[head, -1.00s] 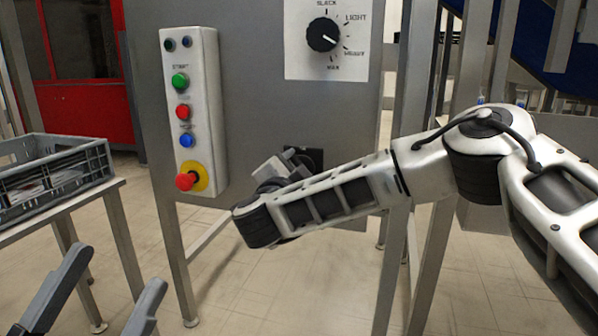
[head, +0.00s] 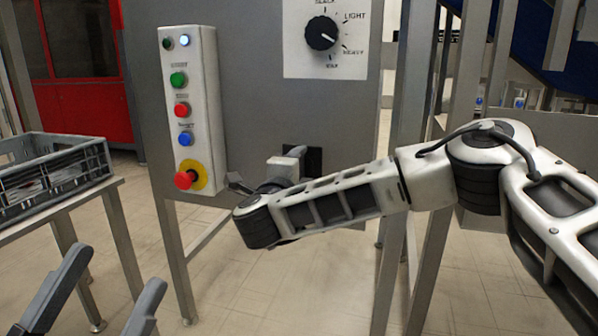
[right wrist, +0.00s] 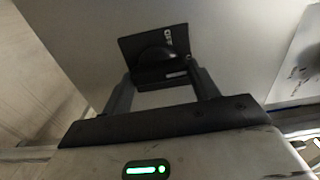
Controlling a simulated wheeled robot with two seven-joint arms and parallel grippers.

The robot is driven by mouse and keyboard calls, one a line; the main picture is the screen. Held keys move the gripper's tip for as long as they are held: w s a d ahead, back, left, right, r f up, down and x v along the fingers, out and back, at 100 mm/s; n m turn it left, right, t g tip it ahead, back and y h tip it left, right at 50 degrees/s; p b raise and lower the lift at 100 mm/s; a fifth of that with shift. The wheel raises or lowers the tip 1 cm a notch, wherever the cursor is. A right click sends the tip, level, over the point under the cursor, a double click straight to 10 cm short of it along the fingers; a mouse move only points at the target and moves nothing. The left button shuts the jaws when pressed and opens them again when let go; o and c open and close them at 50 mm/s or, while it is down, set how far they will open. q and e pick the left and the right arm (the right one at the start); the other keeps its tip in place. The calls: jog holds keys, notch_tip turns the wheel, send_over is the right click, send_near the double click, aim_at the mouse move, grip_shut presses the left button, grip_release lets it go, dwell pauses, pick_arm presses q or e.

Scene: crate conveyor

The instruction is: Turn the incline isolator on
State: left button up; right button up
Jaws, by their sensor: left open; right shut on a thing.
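The isolator is a black square plate with a round dark knob (right wrist: 158,57) on the grey cabinet face, seen in the right wrist view. In the head view only part of its black plate (head: 315,158) shows behind my right gripper (head: 297,156). In the right wrist view the two fingers of my right gripper (right wrist: 162,78) close around the knob's handle from both sides. The small white lettering on the plate is too blurred to read. My left gripper (head: 118,270) is open and empty at the lower left, far from the isolator.
A white control box (head: 199,110) with green, red and blue buttons and a red emergency stop (head: 184,180) is left of the isolator. A selector dial (head: 321,33) is above it. A grey crate (head: 55,172) stands on a table (head: 60,203) at the left.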

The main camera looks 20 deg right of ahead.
dwell(0.5)
jog(key=o, duration=1)
jog(key=shift+a, duration=0.1)
jog(key=v, duration=1.6)
